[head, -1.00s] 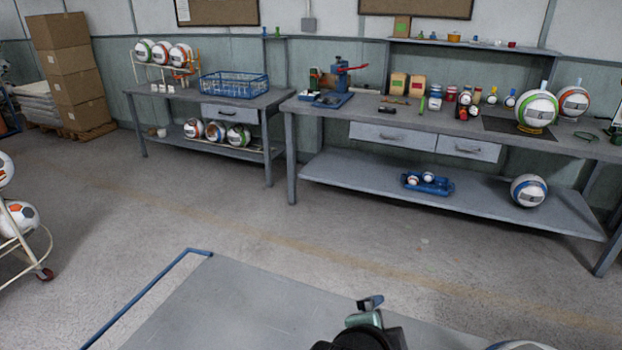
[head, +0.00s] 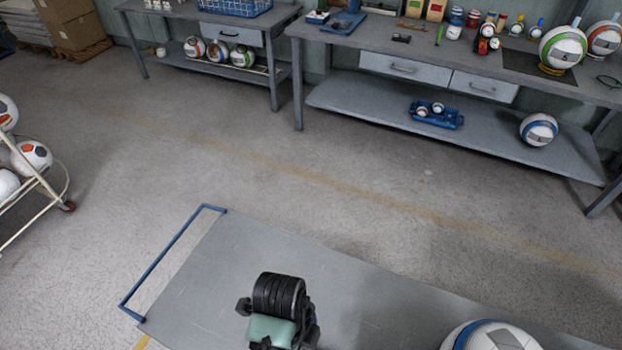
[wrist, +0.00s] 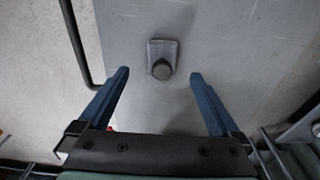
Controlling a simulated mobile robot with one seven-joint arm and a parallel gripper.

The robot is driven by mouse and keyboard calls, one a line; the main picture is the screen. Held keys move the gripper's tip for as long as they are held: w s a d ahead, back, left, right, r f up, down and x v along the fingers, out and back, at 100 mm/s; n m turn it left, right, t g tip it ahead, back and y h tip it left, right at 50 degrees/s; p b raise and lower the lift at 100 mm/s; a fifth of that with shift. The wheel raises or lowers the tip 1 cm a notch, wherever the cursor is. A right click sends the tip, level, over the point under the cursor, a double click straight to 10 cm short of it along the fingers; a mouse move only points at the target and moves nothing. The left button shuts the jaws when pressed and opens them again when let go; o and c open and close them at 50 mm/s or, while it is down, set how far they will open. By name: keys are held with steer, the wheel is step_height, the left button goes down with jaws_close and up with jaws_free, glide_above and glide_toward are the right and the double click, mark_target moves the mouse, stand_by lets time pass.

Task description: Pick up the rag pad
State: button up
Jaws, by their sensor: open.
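A small light grey pad with a dark round knob on it, which looks like the rag pad (wrist: 163,55), lies on a grey cart top (wrist: 230,30) in the wrist view. My gripper (wrist: 160,76) is open and empty, with its two blue fingers to the left and right of the pad and short of it in the picture. I cannot tell the height of the fingers above the cart top. In the head view the cart top (head: 210,270) shows at the bottom, but my arm hides the pad and my fingers.
A white and blue ball (head: 490,337) is at the cart's near right. A blue handle (head: 160,265) stands at its left end. A ball rack (head: 40,180) is at the left. Workbenches (head: 450,60) line the back, with open floor between.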

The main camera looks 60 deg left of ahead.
step_height(320, 180, down, 3)
steer(key=shift+w+d+r, duration=0.1)
steer(key=shift+d+r, duration=0.05)
steer(key=shift+r, duration=0.05)
steer(key=f, duration=0.3)
steer(key=w+d+f, duration=0.1)
steer(key=f, duration=0.1)
steer(key=c, duration=1.5)
steer(key=shift+o, duration=0.2)
steer(key=shift+r, duration=0.1)
step_height(320, 180, up, 10)
steer(key=shift+p, duration=0.3)
